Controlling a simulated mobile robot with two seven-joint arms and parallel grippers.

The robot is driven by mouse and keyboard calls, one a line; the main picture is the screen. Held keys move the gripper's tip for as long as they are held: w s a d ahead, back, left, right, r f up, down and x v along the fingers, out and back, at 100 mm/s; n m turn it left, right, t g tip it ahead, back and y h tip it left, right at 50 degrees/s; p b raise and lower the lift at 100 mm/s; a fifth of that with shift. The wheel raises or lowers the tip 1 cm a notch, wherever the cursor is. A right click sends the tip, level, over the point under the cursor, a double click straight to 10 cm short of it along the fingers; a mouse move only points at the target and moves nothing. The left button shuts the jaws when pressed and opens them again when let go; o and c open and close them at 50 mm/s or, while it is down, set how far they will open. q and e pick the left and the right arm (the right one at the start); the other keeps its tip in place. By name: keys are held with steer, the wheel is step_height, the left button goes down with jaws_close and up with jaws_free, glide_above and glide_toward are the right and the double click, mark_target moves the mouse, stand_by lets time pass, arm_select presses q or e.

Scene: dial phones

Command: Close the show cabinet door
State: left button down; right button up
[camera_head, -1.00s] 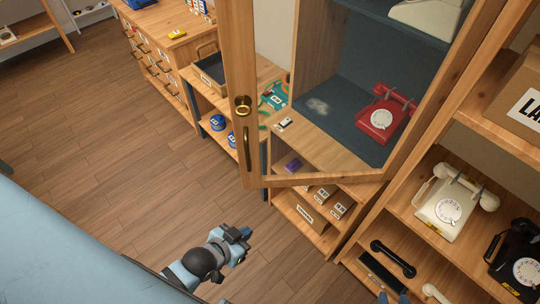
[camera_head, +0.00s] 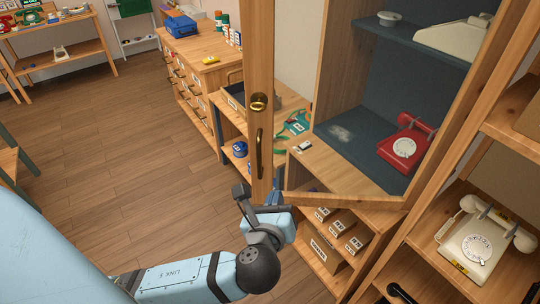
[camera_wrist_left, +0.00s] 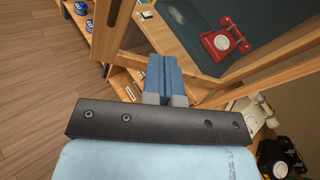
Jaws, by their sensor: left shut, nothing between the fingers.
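The show cabinet (camera_head: 345,95) stands at the right in the head view, with its wood-framed glass door (camera_head: 259,60) swung open toward me. The door's outer upright carries a round brass lock (camera_head: 258,102) and a brass handle (camera_head: 259,153). My left gripper (camera_head: 276,190) is by the door's lower corner, below the handle. In the left wrist view its blue fingers (camera_wrist_left: 160,76) are shut and empty, close to the door's bottom rail (camera_wrist_left: 245,72). I cannot tell whether they touch the door. My right gripper is not in view.
A red dial phone (camera_head: 404,147) stands inside the cabinet. An open shelf at the right holds a cream phone (camera_head: 478,245). A side table with a black tray (camera_head: 234,97) stands behind the door. The wooden floor (camera_head: 110,150) at the left is mostly clear.

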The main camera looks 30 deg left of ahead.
arm_select(q)
step_height(320, 180, up, 4)
steer(key=s+a+m+t+y, duration=0.1)
steer(key=a+m+y, duration=0.1)
steer(key=y, duration=0.1)
glide_toward(270, 137)
steer(key=x, duration=0.7)
steer(key=shift+r+p, duration=0.1)
steer(key=shift+p, duration=0.2)
steer(key=shift+w+a, duration=0.1)
steer(key=shift+w, duration=0.15)
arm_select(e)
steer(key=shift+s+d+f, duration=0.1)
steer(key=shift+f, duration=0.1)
